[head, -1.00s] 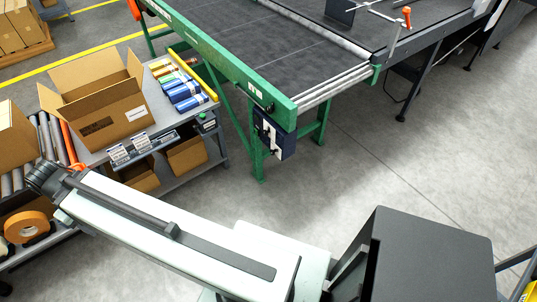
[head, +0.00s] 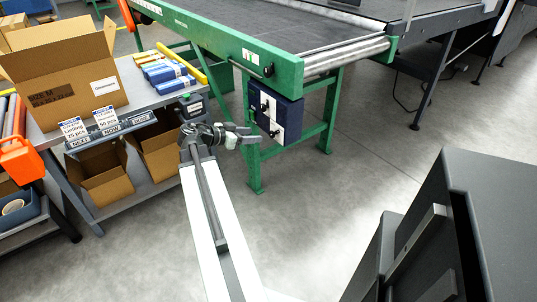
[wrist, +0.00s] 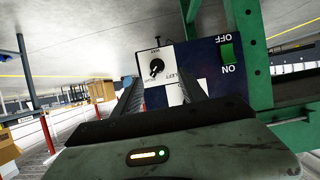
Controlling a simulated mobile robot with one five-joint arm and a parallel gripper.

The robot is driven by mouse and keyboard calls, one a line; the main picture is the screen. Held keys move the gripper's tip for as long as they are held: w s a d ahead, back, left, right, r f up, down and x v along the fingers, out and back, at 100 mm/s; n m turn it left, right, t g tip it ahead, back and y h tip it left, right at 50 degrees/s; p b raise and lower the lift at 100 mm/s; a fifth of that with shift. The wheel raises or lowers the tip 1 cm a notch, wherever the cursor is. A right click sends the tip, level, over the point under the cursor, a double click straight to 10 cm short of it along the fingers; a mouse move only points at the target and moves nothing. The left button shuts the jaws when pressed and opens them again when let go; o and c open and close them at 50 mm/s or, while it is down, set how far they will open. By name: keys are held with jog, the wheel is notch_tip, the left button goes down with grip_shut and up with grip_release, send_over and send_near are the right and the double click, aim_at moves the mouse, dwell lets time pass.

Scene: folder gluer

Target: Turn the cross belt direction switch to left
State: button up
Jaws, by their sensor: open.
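The dark blue control box (head: 288,120) hangs under the green conveyor frame in the head view, with two black knobs on white plates. My gripper (head: 245,137) is just left of it, apart from it as far as I can tell. In the wrist view the box face (wrist: 206,52) appears upside down, with a black rotary knob (wrist: 156,67) and small lettering including LEFT. My gripper (wrist: 160,82) is open; the knob shows beyond and between its fingers. The lower white plate is partly hidden by the right finger. The knob's exact setting is too small to tell.
A green ON/OFF rocker (wrist: 227,52) sits on the same box. Green conveyor legs (head: 254,150) stand close by. A grey packing bench (head: 148,98) with cartons is at left. The floor (head: 340,190) to the right of the legs is open.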

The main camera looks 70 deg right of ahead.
aim_at(270, 134)
jog(key=b+x, duration=0.2)
jog(key=x, duration=0.5)
jog(key=shift+s, duration=0.25)
jog(key=shift+s+d+f+b, duration=0.15)
jog(key=shift+s+d+b, duration=0.2)
jog(key=shift+d, duration=0.2)
jog(key=shift+c, duration=0.2)
